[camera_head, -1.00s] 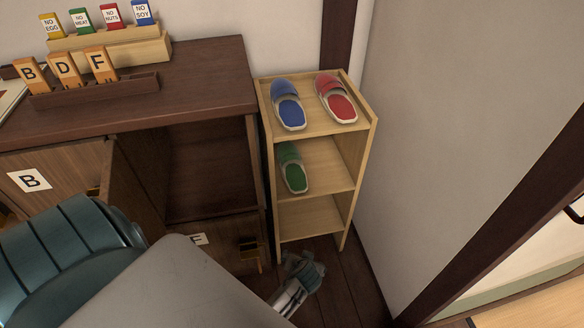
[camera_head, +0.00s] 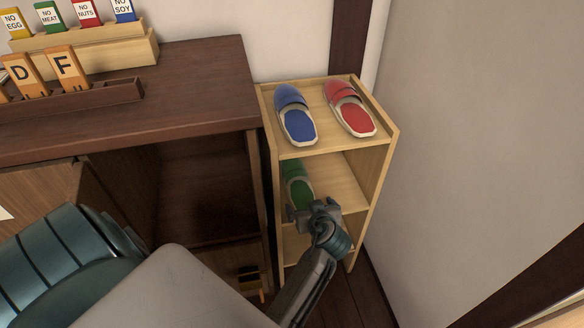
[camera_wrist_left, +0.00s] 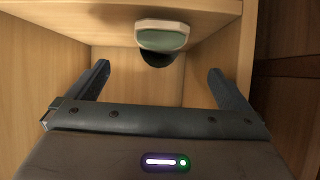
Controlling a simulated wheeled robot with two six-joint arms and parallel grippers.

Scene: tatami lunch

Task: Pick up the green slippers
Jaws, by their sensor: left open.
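A green slipper (camera_head: 295,180) lies on the middle shelf of a light wooden rack (camera_head: 378,170), near its left side. My left gripper (camera_head: 310,210) is open in front of the rack and covers the slipper's near end in the head view. In the left wrist view the slipper (camera_wrist_left: 162,38) shows at the top, its pale sole against a wooden board. My left gripper's fingers (camera_wrist_left: 160,72) are apart there, with nothing between them. Only one green slipper is visible. My right gripper is not in view.
A blue slipper (camera_head: 296,115) and a red slipper (camera_head: 350,108) lie on the rack's top. A dark wooden cabinet (camera_head: 200,85) stands close on the left, with a card holder (camera_head: 80,105) on it. A white wall (camera_head: 480,130) is on the right.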

